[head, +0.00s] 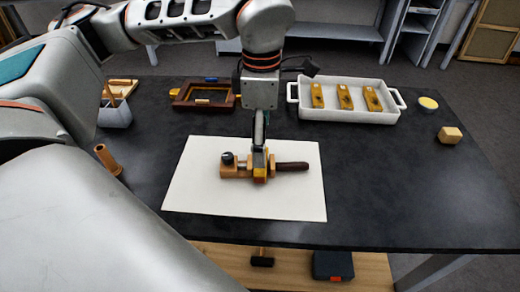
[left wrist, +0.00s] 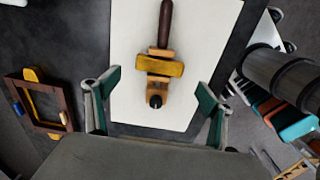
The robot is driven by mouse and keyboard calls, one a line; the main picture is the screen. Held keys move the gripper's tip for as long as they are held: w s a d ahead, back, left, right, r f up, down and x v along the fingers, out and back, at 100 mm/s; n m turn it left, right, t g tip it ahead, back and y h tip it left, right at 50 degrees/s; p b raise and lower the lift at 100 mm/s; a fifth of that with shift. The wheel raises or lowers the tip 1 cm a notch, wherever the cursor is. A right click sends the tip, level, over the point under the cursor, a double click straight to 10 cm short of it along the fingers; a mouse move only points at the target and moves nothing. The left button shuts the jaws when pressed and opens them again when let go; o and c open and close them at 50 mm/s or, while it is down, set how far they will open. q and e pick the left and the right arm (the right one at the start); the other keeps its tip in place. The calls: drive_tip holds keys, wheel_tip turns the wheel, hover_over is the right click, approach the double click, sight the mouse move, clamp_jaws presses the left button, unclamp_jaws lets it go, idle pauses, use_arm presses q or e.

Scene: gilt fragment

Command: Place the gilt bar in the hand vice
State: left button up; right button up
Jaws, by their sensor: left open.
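The hand vice (head: 235,171) is wooden with a dark handle (head: 292,166) and lies on a white sheet (head: 200,196), handle to the right. In the left wrist view, the hand vice (left wrist: 155,95) points its handle upward. A yellow gilt bar (left wrist: 160,66) lies crosswise at its jaws and appears to sit between the wooden parts; its gilt end (head: 261,174) shows in the head view. My left gripper (head: 260,146) is above the vice, pointing down. In the wrist view its green-padded fingers (left wrist: 159,82) are spread apart, with nothing held. My right gripper is not seen.
A white tray (head: 340,112) with three gilt pieces stands at the back. A dark red frame (head: 204,96) is back left. A wooden block (head: 450,135) and a round tin (head: 428,103) are right. A wooden cylinder (head: 107,159) is left. The table's front right is clear.

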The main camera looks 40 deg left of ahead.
use_arm(q)
drive_tip(key=shift+r+p, duration=0.3)
drive_tip(key=shift+r, duration=2.6)
